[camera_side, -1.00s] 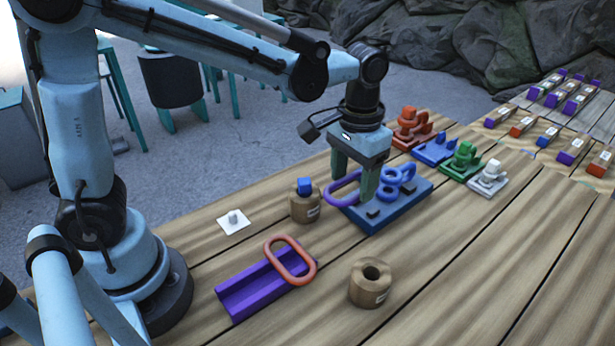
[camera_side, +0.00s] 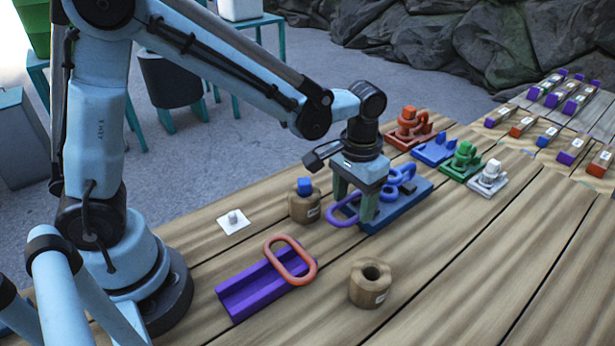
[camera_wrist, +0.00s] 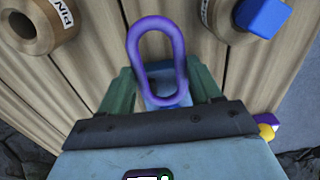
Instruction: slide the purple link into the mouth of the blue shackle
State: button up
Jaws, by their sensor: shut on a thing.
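The purple link (camera_side: 329,217) is an oval ring held by my gripper (camera_side: 355,203), whose fingers point down in the side view. In the wrist view the link (camera_wrist: 134,55) extends out from between the two fingers of my gripper (camera_wrist: 160,90). The blue shackle (camera_side: 407,174) stands on its blue base (camera_side: 410,203), just right of and behind my gripper. My fingers partly hide the shackle and base. The link appears outside the shackle; its exact height and its line with the mouth cannot be told.
A wooden holder (camera_side: 305,208) with a blue block (camera_side: 305,186) stands left of my gripper. An empty-holed wooden holder (camera_side: 366,291) stands in front. An orange link (camera_side: 272,262) rests on a purple channel (camera_side: 245,291). Red (camera_side: 404,138), green (camera_side: 466,165) and white (camera_side: 487,183) fixtures stand behind right.

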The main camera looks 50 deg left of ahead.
jog(key=shift+w, duration=3.75)
jog(key=shift+f, duration=0.2)
jog(key=o, duration=1.5)
jog(key=shift+c, duration=0.2)
jog(key=shift+r, duration=0.1)
